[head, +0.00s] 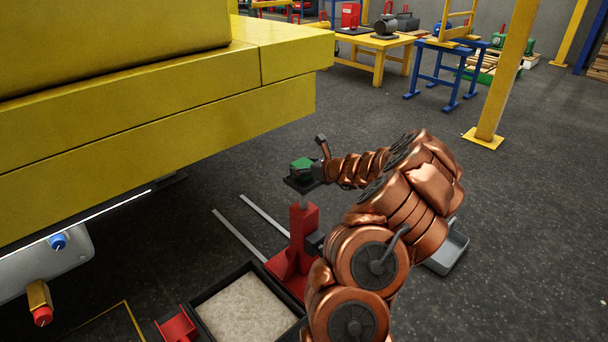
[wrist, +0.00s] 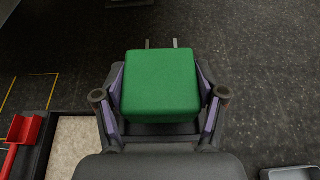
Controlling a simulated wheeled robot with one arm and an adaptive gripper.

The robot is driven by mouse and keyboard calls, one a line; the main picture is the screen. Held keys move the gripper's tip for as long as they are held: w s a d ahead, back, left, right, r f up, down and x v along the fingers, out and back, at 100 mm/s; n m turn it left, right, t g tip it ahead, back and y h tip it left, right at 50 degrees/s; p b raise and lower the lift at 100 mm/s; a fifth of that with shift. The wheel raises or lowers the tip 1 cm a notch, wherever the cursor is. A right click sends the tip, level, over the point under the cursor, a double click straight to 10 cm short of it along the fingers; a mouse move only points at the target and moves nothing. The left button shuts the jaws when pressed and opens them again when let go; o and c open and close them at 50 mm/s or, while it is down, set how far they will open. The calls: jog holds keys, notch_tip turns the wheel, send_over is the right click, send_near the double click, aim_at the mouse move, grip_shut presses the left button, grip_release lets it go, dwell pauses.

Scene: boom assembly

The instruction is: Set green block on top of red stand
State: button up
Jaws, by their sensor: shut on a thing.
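A green block (wrist: 160,86) sits between the two fingers of my gripper (wrist: 160,100) in the wrist view, with a finger against each side. In the head view the green block (head: 302,166) is directly above the dark top plate (head: 300,185) of the red stand (head: 303,232). It looks level and very close to the plate; I cannot tell whether it touches. My gripper (head: 316,170) reaches it from the right. In the wrist view the block and my gripper hide most of the stand.
A big yellow beam (head: 160,130) overhangs the left side. A black-rimmed tray (head: 203,320) of pale grit and a red scoop (head: 177,327) lie near the stand's base. A grey bin (head: 450,250) stands right of my arm. Open floor lies behind the stand.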

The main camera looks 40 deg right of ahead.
jog(key=shift+f, duration=0.95)
jog(key=shift+f, duration=0.1)
jog(key=o, duration=1.3)
jog(key=shift+p+v, duration=1.65)
jog(key=shift+v, duration=4.4)
jog(key=shift+w, duration=0.1)
